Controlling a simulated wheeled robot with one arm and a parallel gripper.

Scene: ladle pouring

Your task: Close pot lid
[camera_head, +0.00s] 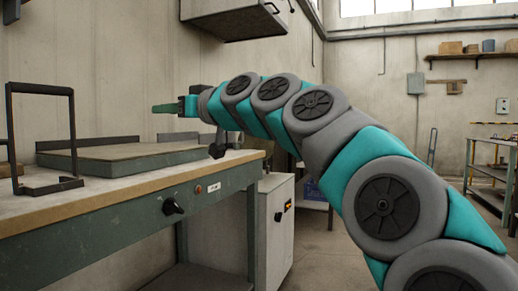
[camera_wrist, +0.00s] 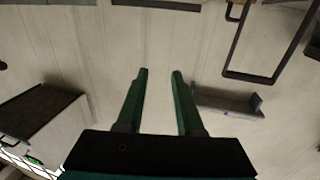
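No pot or lid can be made out in either view. My gripper (camera_head: 160,108) is stretched out to the left above the workbench's back right part in the head view. In the wrist view my gripper (camera_wrist: 160,72) has two green fingers standing apart with nothing between them, so it is open and empty. Only wall and fixtures show beyond the fingertips there.
The workbench (camera_head: 150,194) bears a low flat platform (camera_head: 125,152) and, at the left, a black upright frame (camera_head: 73,125). A grey cabinet (camera_head: 235,20) hangs on the wall above. A shelf (camera_head: 470,57) is at the far right.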

